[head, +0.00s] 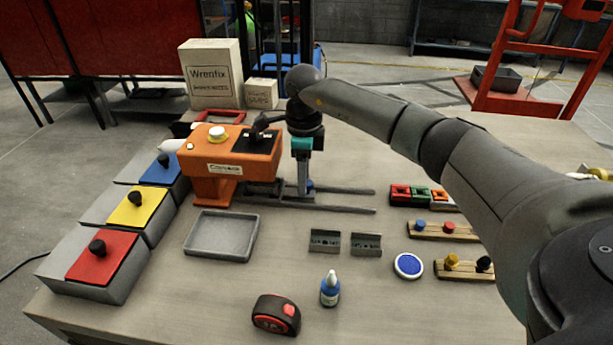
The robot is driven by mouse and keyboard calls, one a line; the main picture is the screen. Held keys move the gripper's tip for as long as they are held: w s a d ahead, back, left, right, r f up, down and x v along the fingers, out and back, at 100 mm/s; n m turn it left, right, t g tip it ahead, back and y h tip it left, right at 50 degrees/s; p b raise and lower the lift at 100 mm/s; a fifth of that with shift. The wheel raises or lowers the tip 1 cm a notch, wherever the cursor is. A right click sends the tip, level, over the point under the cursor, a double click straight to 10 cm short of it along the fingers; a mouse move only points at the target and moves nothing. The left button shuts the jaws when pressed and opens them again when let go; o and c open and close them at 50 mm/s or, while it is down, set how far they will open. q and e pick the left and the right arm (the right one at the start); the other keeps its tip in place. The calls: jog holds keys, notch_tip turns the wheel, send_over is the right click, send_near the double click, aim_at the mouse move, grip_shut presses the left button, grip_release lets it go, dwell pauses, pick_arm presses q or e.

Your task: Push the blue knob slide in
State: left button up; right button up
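The blue slide (160,174) is a flat blue panel with a black knob (163,159), on top of the farthest of the grey housings at the left. The orange machine (240,165) stands close to its right and hides part of that side. I cannot tell how far in the slide sits. My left gripper is out of view.
A yellow slide (131,213) and a red slide (114,262) with black knobs lie nearer. A grey tray (209,257) stands in front of the orange machine. Rails (345,190) extend right. Wrenfix box (208,91) stands behind.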

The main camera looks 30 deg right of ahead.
jog(key=shift+o, duration=0.8)
jog(key=shift+s+d, duration=0.1)
jog(key=shift+d, duration=0.05)
notch_tip(320, 180, up, 15)
jog(key=p, duration=0.1)
